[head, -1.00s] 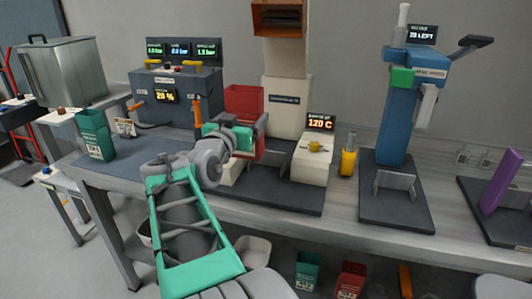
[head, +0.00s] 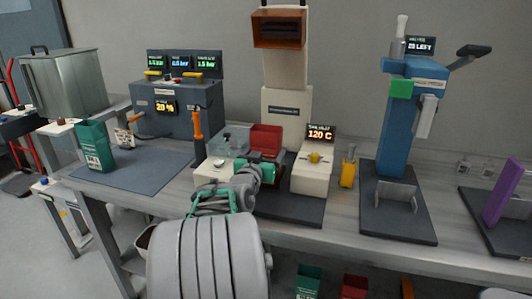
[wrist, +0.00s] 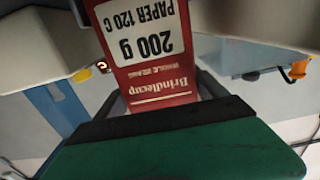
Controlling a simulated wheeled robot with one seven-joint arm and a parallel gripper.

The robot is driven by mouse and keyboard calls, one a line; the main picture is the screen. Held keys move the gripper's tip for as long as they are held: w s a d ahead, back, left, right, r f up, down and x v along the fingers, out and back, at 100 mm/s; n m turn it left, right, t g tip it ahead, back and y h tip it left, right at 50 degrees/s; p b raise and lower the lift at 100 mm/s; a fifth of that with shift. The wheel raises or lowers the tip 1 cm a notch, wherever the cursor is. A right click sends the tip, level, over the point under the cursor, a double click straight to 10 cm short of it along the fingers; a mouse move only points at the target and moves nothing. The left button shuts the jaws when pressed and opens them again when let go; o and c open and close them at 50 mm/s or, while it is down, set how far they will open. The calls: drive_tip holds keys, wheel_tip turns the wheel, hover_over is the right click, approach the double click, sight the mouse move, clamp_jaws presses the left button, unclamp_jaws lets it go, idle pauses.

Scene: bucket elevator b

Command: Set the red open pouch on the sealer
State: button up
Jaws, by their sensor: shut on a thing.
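The red open pouch (head: 265,138) is in my gripper (head: 262,165), between the two cream blocks of the sealer. Its open top faces up. In the wrist view the pouch (wrist: 145,70) fills the middle, with a white label reading "200 g PAPER 120 C". My gripper (wrist: 155,92) is shut on it, a dark finger at each side. The sealer (head: 287,105) has a cream tower, a display reading 120 C and a dark base plate. My arm and gripper hide the pouch's bottom, so I cannot tell whether it touches the base.
A yellow-topped knob (head: 314,157) sits on the right block and a yellow bottle (head: 348,170) stands beside it. A green pouch (head: 95,146) stands on the left mat (head: 140,170). A blue press (head: 400,125) is to the right. An orange-handled tool (head: 198,125) stands left of the sealer.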

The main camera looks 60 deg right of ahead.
drive_tip(key=shift+f, duration=0.15)
drive_tip(key=o, duration=0.9)
drive_tip(key=shift+r, duration=0.2)
drive_tip(key=shift+a, duration=0.25)
drive_tip(key=s+a, duration=0.2)
drive_tip(key=a, duration=0.9)
drive_tip(key=w+a+f+n+t+y, duration=0.25)
drive_tip(key=w+a+f+y, duration=0.35)
drive_tip(key=a, duration=0.3)
drive_tip(key=w+a+f+n+t+y, duration=0.1)
drive_tip(key=w+a+f+n+y, duration=0.25)
drive_tip(key=w+a+f, duration=0.45)
drive_tip(key=s+a+f+n+g+y, duration=0.1)
drive_tip(key=s+a+f+n+y, duration=0.1)
drive_tip(key=a, duration=0.7)
drive_tip(key=s+a+f+n+g+y, duration=0.1)
drive_tip(key=s+a+f+n+y, duration=0.1)
drive_tip(key=a, duration=0.7)
drive_tip(key=s+a+f+n+g+y, duration=0.1)
drive_tip(key=s+a+n+g+y, duration=0.1)
drive_tip(key=a+n, duration=0.4)
drive_tip(key=s+a+y, duration=0.1)
drive_tip(key=a+y, duration=0.1)
drive_tip(key=a, duration=0.2)
drive_tip(key=shift+f, duration=0.4)
